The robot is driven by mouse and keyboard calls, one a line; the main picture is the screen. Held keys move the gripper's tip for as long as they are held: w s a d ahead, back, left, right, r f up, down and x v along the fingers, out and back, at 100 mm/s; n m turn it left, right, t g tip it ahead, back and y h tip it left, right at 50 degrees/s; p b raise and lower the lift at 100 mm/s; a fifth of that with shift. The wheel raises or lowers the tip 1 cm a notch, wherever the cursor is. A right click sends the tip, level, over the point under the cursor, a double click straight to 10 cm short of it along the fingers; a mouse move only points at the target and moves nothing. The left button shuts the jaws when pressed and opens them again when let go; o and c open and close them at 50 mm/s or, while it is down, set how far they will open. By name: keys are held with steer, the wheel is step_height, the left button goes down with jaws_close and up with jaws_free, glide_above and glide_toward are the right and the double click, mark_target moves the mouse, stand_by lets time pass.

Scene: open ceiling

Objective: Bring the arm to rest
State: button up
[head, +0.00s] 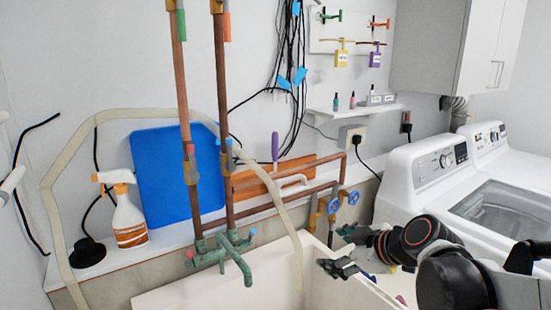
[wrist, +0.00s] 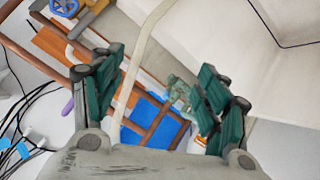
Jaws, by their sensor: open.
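My gripper (head: 342,250) is above the right part of the white sink (head: 165,300), reaching in from the right side of the head view. In the wrist view my gripper (wrist: 165,100) has its two dark green fingers spread wide apart, with nothing held between them. A beige hose (wrist: 145,45) passes behind the gap between the fingers in that view. Whether the fingers touch anything is not visible, but they appear clear.
Copper pipes with a green faucet (head: 225,252) stand left of the gripper. Blue valve handles (head: 333,206) are close by it. A spray bottle (head: 127,212) and blue board (head: 165,178) stand on the ledge. A white washer (head: 425,170) is at right.

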steer(key=s+d+f+m+g+h, duration=0.1)
steer(key=s+d+m+h, duration=0.1)
steer(key=s+m, duration=0.4)
steer(key=s+d+f+m+g+h, duration=0.1)
steer(key=s+d+m+h, duration=0.2)
steer(key=s, duration=0.9)
steer(key=m, duration=0.3)
steer(key=shift+s+d+f, duration=0.15)
steer(key=shift+s+f, duration=0.2)
steer(key=shift+s, duration=0.05)
steer(key=shift+d, duration=0.1)
